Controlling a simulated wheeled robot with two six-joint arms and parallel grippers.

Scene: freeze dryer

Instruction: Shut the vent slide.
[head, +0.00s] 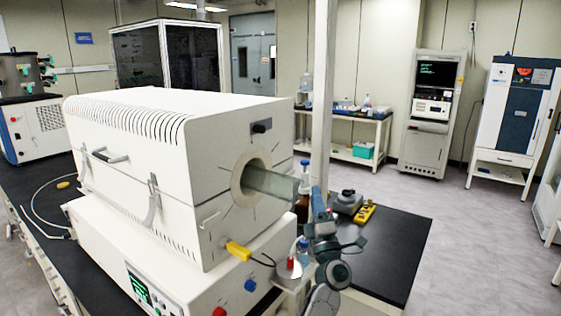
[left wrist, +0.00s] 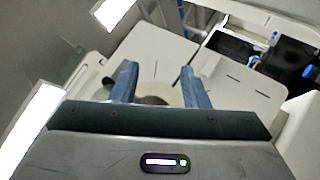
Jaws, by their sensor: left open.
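A small black slide block (head: 262,127) sits on the upper end face of a white tube furnace (head: 205,175); it looks like the vent slide, but its setting is too small to tell. Below it a pale ring (head: 248,183) surrounds a clear tube (head: 270,184) that sticks out to the right. My left gripper (head: 319,203) is to the right of the tube, apart from the slide block. In the left wrist view its two blue-grey fingers (left wrist: 159,86) are apart and empty, with a pale ring and dark opening behind them. My right gripper is not in view.
A yellow connector (head: 238,250) with a black cable is on the furnace's lower end. A yellow block (head: 365,214) and a grey device (head: 347,202) stand on the black bench right of my gripper. A white post (head: 322,90) rises behind it. The bench's right part is clear.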

